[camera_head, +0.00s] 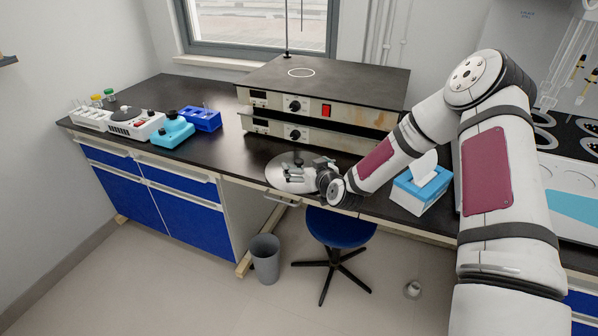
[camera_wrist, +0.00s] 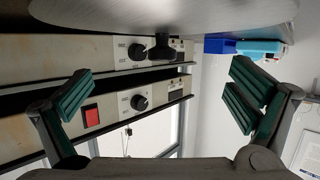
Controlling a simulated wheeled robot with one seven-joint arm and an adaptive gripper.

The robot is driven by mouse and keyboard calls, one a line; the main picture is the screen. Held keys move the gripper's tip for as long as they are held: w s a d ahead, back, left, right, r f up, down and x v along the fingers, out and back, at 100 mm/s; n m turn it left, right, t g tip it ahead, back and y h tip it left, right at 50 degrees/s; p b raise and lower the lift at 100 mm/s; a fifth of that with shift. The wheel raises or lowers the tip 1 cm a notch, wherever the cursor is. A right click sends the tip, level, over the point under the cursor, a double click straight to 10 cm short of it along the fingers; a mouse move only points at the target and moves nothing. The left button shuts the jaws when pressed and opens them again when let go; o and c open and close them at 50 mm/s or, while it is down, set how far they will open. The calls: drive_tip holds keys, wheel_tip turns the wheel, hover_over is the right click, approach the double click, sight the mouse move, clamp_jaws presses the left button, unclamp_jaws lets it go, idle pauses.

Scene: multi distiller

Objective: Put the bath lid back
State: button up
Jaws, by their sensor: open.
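The lid is a round grey metal disc (camera_head: 283,183) lying flat on the black bench in front of the stacked units. In the wrist view, which looks upside down, the disc (camera_wrist: 165,16) fills the top, and its black knob (camera_wrist: 161,47) shows between my fingers' directions. My gripper (camera_head: 298,170) is over the disc and hides part of it. In the wrist view my gripper (camera_wrist: 160,85) is open, with green-padded fingers wide apart and nothing between the tips. The bath unit (camera_head: 318,80) has a dark top with a pale ring (camera_head: 301,72); whether the ring is an opening is unclear.
White and light-blue devices (camera_head: 172,129) and a blue rack (camera_head: 203,118) stand at the bench's left. A stool (camera_head: 340,228) and grey bin (camera_head: 265,257) are below the front edge. Bench left of the disc is clear.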

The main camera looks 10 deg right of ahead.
sight(300, 162)
drive_tip(key=x, duration=0.5)
drive_tip(key=shift+a+f, duration=0.1)
drive_tip(key=shift+a, duration=0.05)
drive_tip(key=shift+c, duration=0.6)
drive_tip(key=shift+s, duration=0.1)
clamp_jaws()
